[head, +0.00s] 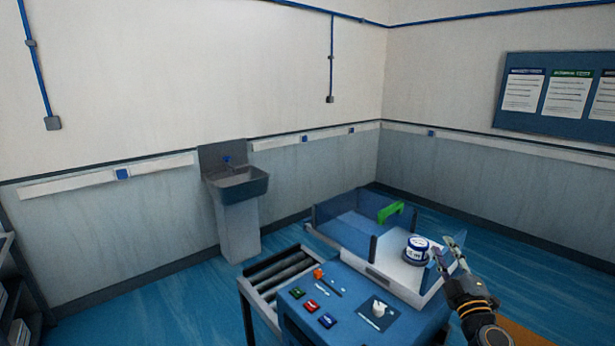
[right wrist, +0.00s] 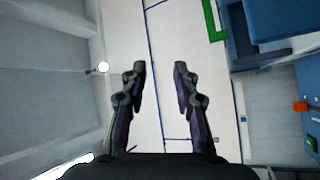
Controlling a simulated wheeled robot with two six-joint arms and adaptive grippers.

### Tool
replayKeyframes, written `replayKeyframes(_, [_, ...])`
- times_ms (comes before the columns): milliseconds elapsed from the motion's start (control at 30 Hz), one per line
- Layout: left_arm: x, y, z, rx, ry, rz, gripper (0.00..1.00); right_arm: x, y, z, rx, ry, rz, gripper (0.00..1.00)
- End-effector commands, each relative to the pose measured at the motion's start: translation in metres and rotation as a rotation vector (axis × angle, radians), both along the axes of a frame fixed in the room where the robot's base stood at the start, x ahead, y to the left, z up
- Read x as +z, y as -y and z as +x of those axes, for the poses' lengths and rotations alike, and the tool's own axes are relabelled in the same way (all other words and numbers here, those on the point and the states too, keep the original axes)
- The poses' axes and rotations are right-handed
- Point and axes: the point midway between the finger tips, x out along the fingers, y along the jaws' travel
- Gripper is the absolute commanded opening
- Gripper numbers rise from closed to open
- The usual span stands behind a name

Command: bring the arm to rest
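My right arm comes in from the lower right of the head view. Its gripper (head: 449,246) is held up just right of a white and blue tub (head: 417,247) in the picture. In the right wrist view the two fingers of this gripper (right wrist: 160,68) stand apart with nothing between them. The gripper is open and empty. My left gripper shows in neither view.
A blue workbench (head: 345,338) carries a clear-walled box with a green handle (head: 389,212), small coloured packets (head: 310,306) and a dark pad (head: 377,324). A roller conveyor (head: 280,270) adjoins it. A sink (head: 238,184) stands at the wall. Blue floor is open at left.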

Motion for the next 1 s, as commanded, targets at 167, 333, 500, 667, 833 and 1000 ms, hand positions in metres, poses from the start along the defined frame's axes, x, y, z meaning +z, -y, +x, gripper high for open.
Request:
replayKeyframes(167, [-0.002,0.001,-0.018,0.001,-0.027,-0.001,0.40,-0.074,0.019,-0.068,-0.290,-0.168,0.419,0.30])
replayKeyframes(333, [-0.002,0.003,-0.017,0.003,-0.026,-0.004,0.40,-0.172,0.003,-0.156,-0.515,-0.554,0.726,0.30])
replayKeyframes(500, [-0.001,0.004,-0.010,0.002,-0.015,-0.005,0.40,-0.221,-0.032,-0.222,-0.588,-0.854,0.854,0.30])
replayKeyframes(667, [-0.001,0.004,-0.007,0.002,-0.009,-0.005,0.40,-0.244,-0.064,-0.274,-0.602,-1.082,0.918,0.30])
replayKeyframes(833, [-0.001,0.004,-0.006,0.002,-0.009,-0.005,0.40,-0.254,-0.097,-0.323,-0.588,-1.297,0.957,0.30])
replayKeyframes(1000, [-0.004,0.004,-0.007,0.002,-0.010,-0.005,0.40,-0.302,-0.099,-0.323,-0.598,-1.358,0.962,0.30])
